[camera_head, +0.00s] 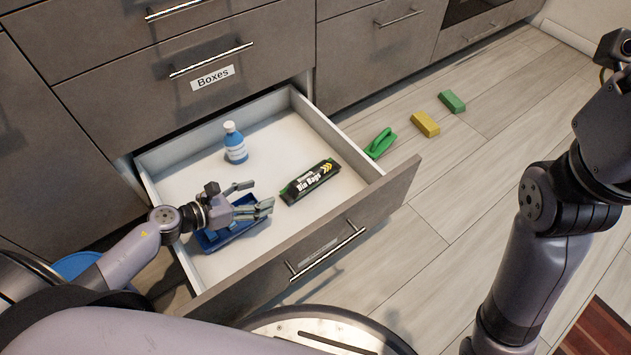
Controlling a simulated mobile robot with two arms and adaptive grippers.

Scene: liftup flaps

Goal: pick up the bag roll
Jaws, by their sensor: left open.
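The bag roll (309,181) is a dark green and black box with "Bin Bags" printed on it. It lies in the right part of the open lower drawer (352,148). My left gripper (262,197) is over the drawer, to the left of the bag roll, with its fingers apart and pointing toward it. No contact with the bag roll shows, and nothing is between the fingers. My right arm stands at the right edge of the picture, and its gripper is not clearly visible.
A blue bottle (235,144) stands at the drawer's back. A blue tray-like item (215,240) lies under my left gripper. A green brush-like item (380,143), a yellow block (425,124) and a green block (452,102) lie on the floor. The drawer front (385,195) borders the near side.

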